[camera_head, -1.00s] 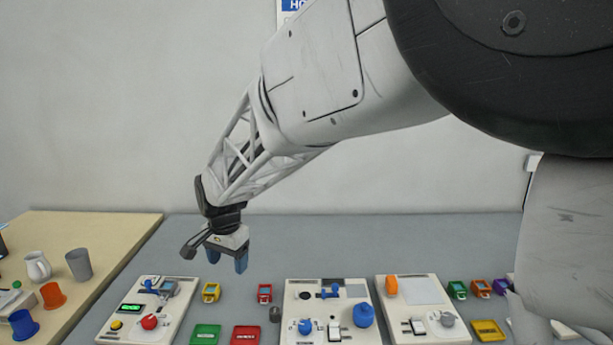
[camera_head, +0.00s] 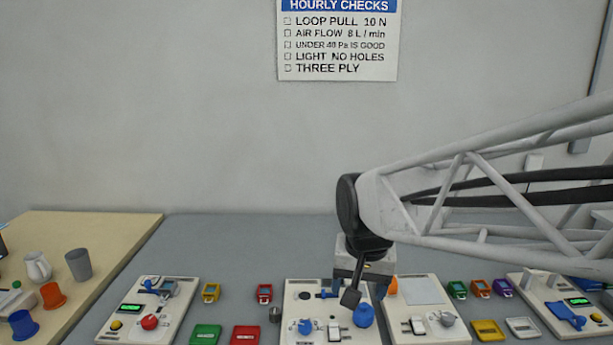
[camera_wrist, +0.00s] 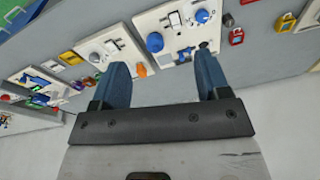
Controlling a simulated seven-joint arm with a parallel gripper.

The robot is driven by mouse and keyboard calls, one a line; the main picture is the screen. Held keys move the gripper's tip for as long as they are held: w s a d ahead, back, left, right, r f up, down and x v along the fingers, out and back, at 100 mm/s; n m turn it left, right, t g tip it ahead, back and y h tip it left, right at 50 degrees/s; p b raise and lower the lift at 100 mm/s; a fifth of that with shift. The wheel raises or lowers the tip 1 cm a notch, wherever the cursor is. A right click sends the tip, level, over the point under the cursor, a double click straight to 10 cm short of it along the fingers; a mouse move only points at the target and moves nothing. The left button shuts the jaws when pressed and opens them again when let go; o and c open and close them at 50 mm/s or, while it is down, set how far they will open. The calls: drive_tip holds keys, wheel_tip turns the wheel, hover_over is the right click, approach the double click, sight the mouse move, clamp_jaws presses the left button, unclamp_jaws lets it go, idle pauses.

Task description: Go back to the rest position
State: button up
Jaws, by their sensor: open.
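My gripper (camera_head: 357,286) is in front of the camera over the middle white panel (camera_head: 296,327), with its fingers pointing down. In the wrist view my gripper (camera_wrist: 166,82) shows two blue fingers set wide apart with nothing between them. Past the fingertips lie the grey table and the white panels with knobs. The middle panel carries a blue round knob (camera_head: 364,315), a smaller blue knob and a switch. My gripper hides part of this panel's upper right. I cannot tell the exact height of the fingers above it.
A left panel (camera_head: 123,325) with a red knob, a right panel (camera_head: 405,290) and a far-right panel (camera_head: 597,325) stand in a row. Green (camera_head: 206,335) and red (camera_head: 246,336) trays lie between panels. Cups and a jug (camera_head: 38,266) stand on the wooden table at left.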

drive_tip(key=s+d+f+n, duration=0.1)
drive_tip(key=s+d+f, duration=0.1)
drive_tip(key=s+d, duration=0.7)
drive_tip(key=s, duration=0.5)
drive_tip(key=shift+d+f+n+t+h, duration=0.15)
drive_tip(key=shift+f+n+t+h, duration=0.15)
idle(2.2)
